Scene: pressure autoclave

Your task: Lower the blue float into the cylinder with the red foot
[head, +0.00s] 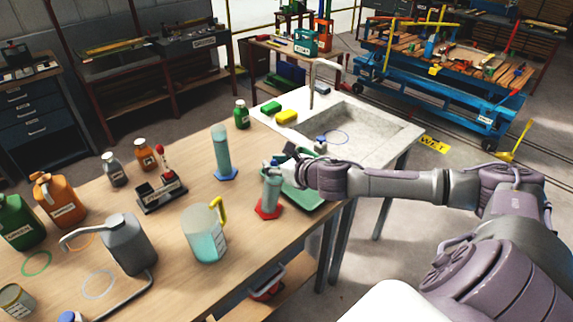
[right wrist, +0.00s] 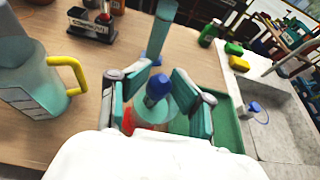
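The cylinder with the red foot (head: 271,190) stands upright on the wooden table near its right edge. Its red foot (head: 268,211) shows in the head view and partly in the right wrist view (right wrist: 143,130). The blue float (right wrist: 157,87) stands in the cylinder's mouth in the right wrist view, its blue top sticking up. My right gripper (right wrist: 157,100) is at the cylinder's top, its teal-padded fingers apart on either side of the float, with gaps to it. In the head view the gripper hides the float. My left gripper is not in view.
A cylinder with a blue foot (head: 222,155) stands behind. A jug with a yellow handle (head: 205,235) stands to the left. A green tray (head: 305,197) lies right of the red foot, by the sink (head: 365,135). Bottles and cans crowd the table's left.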

